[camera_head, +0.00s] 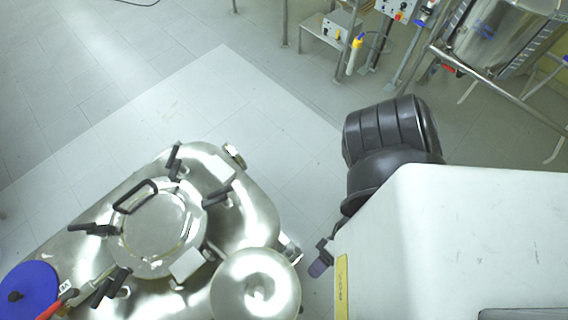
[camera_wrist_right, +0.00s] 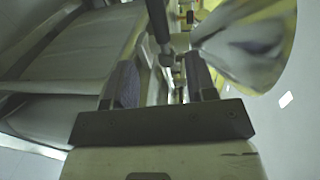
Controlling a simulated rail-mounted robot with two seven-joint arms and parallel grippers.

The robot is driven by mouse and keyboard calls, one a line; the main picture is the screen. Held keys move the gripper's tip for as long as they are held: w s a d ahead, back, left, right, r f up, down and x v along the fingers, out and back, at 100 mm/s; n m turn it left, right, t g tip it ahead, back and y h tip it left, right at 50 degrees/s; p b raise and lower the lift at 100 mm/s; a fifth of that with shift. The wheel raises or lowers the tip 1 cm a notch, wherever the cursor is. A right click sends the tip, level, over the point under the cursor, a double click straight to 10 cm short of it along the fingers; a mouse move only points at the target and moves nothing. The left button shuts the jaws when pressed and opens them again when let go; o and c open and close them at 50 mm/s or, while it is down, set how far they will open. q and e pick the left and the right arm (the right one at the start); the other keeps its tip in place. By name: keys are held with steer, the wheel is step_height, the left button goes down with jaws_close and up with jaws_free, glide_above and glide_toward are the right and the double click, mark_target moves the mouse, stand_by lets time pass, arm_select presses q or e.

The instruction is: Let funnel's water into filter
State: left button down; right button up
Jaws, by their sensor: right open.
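My right gripper (camera_head: 318,264) shows in part at the lower centre of the head view, just right of a dished round steel piece (camera_head: 254,287). I cannot tell whether this piece is the funnel. In the right wrist view the gripper (camera_wrist_right: 162,82) is open, its two purple-padded fingers apart. A thin dark rod with a metal fitting (camera_wrist_right: 166,56) shows between and beyond the fingers; I cannot tell whether it touches them. A shiny curved steel body (camera_wrist_right: 243,42) is at the upper right there. I cannot identify the filter or see any water. My left gripper is out of view.
A steel vessel (camera_head: 236,196) with a round hatch (camera_head: 157,232) and black clamp handles fills the lower left. A blue disc (camera_head: 30,287) and a red lever (camera_head: 55,308) are at its left. Tiled floor (camera_head: 110,80) is clear beyond; a steel frame with instruments (camera_head: 340,30) stands at the back.

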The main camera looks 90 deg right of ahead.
steer(key=shift+v, duration=1.2)
